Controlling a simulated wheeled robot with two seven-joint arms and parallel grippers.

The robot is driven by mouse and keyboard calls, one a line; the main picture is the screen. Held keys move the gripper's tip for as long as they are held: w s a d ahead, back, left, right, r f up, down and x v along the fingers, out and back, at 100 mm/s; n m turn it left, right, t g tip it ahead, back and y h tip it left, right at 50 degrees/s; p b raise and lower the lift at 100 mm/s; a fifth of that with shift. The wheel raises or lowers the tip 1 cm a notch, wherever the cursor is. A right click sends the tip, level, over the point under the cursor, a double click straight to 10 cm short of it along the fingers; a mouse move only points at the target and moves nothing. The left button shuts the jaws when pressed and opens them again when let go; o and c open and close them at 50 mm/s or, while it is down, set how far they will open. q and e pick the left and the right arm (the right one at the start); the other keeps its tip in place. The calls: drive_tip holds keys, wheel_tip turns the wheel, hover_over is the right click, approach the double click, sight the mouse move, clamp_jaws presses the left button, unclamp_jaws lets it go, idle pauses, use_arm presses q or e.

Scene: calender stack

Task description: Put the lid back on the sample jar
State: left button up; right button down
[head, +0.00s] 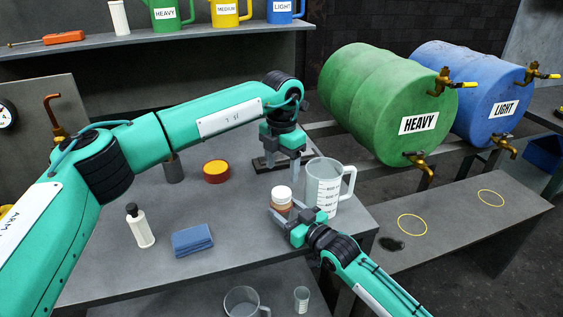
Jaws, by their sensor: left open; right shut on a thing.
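The sample jar (280,210) is a small amber-brown jar near the middle of the table. My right gripper (281,217) is shut on its body, coming in from the lower right. The white lid (281,192) rests on top of the jar and looks level. I cannot tell whether it is fully seated. My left gripper (284,170) is open and empty, pointing down just above and behind the lid, apart from it. The jar's lower part is partly hidden by my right gripper.
A clear measuring jug (325,190) stands close to the right of the jar. A red and yellow tin (216,171), a white bottle (140,227) and a folded blue cloth (192,240) are to the left. A dark flat block (262,163) lies behind my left gripper. The table's front centre is clear.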

sight(281, 192)
use_arm(q)
drive_tip(key=n, duration=0.6)
drive_tip(key=shift+r, duration=0.2)
drive_tip(key=n, duration=0.6)
drive_tip(key=shift+r+n, duration=0.25)
drive_tip(key=shift+n, duration=0.05)
drive_tip(key=shift+f, duration=0.1)
drive_tip(key=shift+f, duration=3.95)
